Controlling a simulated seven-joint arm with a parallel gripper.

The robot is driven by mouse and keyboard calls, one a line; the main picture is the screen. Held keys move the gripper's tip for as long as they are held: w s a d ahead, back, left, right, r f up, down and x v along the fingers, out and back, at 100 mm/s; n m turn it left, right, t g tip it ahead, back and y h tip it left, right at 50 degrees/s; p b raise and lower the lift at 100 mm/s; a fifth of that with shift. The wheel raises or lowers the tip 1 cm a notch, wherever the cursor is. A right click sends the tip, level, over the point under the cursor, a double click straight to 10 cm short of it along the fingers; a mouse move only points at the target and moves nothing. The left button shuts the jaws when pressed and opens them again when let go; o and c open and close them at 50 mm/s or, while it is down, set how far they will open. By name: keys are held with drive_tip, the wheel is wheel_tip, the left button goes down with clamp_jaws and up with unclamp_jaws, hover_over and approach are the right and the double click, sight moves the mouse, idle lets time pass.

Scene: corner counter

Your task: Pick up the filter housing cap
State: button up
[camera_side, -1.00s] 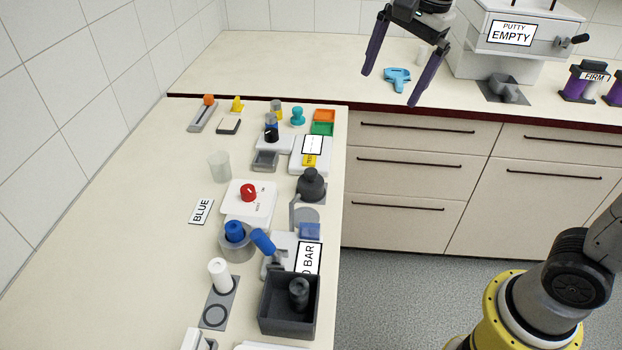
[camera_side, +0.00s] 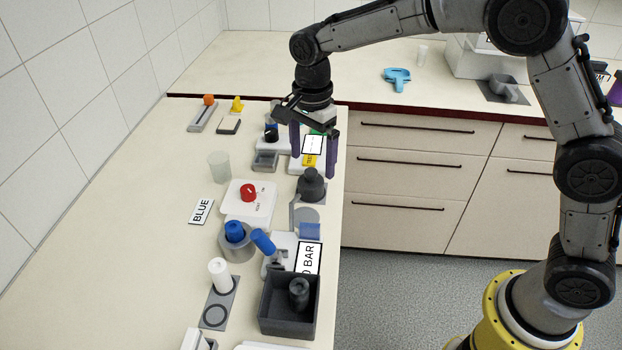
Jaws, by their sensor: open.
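No part is labelled as the filter housing cap, and I cannot tell for certain which one it is. A dark grey round piece with a knob (camera_side: 311,185) stands upright on a grey plate near the counter's right edge. A black cylinder with a narrower top (camera_side: 299,294) stands in a dark open bin (camera_side: 289,326) at the front. My gripper (camera_side: 314,162) is open, its purple fingers pointing down on either side of a white labelled device (camera_side: 313,145), just behind the dark grey piece in the picture.
A white box with a red knob (camera_side: 249,193), a clear cup (camera_side: 219,166) and a blue-topped grey cylinder (camera_side: 235,240) stand left of the dark piece. A white cylinder (camera_side: 219,273) stands near the bin. The counter's left side (camera_side: 130,230) is clear.

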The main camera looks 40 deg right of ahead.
sight(313, 169)
drive_tip(key=shift+w+d+f, duration=0.1)
drive_tip(key=shift+f, duration=1.65)
drive_tip(key=shift+d+f, duration=0.1)
drive_tip(key=shift+f, duration=1.6)
drive_tip(key=shift+c, duration=0.2)
drive_tip(key=c, duration=1.4)
drive_tip(key=shift+o, duration=0.2)
drive_tip(key=shift+r, duration=0.1)
